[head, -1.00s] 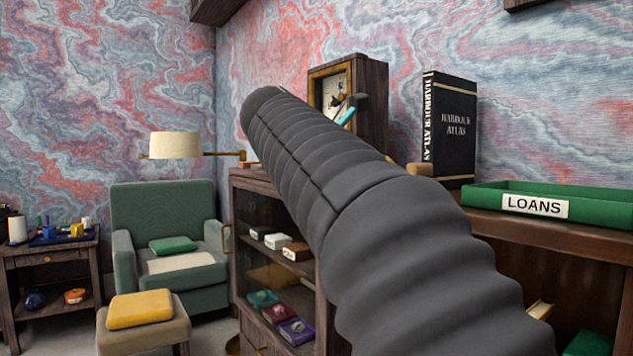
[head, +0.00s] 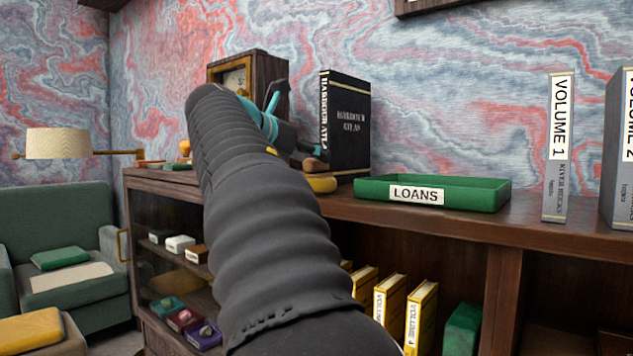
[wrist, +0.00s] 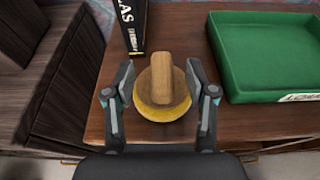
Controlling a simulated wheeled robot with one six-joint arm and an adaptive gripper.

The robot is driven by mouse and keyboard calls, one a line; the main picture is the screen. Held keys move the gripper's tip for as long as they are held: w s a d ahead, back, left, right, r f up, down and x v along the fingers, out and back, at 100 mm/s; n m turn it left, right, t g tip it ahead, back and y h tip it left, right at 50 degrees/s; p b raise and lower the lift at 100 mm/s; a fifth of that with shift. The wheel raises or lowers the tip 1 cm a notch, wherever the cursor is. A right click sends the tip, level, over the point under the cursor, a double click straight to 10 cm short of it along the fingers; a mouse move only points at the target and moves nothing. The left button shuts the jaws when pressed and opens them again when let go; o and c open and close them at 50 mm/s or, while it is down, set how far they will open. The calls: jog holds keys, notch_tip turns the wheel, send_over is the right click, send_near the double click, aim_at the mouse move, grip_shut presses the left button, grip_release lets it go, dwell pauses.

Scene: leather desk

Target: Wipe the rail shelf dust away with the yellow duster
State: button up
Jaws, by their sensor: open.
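The yellow duster is a round yellow pad with an upright wooden handle; it stands on the cabinet top in the wrist view (wrist: 153,109). Its yellow pad edge also shows in the head view (head: 321,184), in front of the black atlas. My gripper (wrist: 160,82) is open, with one finger on each side of the handle and the handle not gripped. In the head view my gripper (head: 296,128) is partly hidden by my arm. I cannot make out the rail shelf or any dust.
The green LOANS tray (head: 440,205) is close on the duster's right. The black Harbour Atlas (head: 345,125) stands behind it, and a wooden clock (head: 268,72) further left. Volume 1 (head: 558,150) stands right. Bare cabinet top (wrist: 215,118) lies between duster and tray.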

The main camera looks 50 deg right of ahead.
jog(key=x, duration=0.5)
jog(key=shift+f+b, duration=0.3)
grip_shut()
